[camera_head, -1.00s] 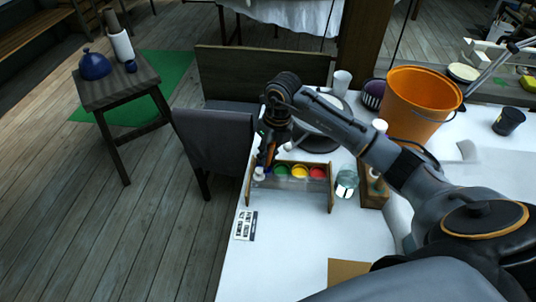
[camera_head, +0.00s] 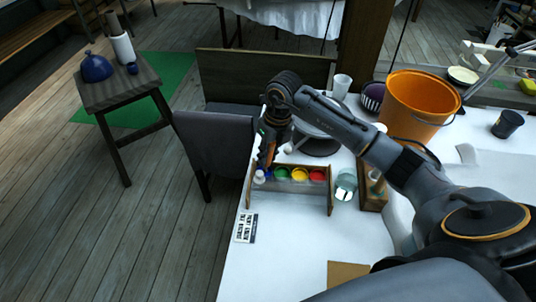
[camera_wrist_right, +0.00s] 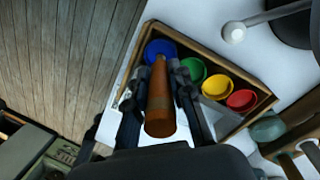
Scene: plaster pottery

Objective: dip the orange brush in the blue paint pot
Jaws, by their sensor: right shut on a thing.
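My right gripper (camera_head: 268,152) is shut on the orange brush (camera_wrist_right: 160,100), which also shows in the head view as an orange handle (camera_head: 266,160). In the right wrist view the brush's far end lies over the blue paint pot (camera_wrist_right: 161,50). The brush tip is hidden behind its own handle, so I cannot tell whether it touches the paint. The blue pot stands at the left end of a wooden rack (camera_wrist_right: 268,86), beside the green pot (camera_wrist_right: 192,70), the yellow pot (camera_wrist_right: 216,87) and the red pot (camera_wrist_right: 242,100). My left gripper is not in view.
A glass jar (camera_head: 345,186) stands right of the rack, with a wooden holder (camera_head: 372,200) beyond it. A large orange bucket (camera_head: 418,100) stands at the back right. A printed card (camera_head: 246,228) lies near the table's left edge. The white table front is mostly clear.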

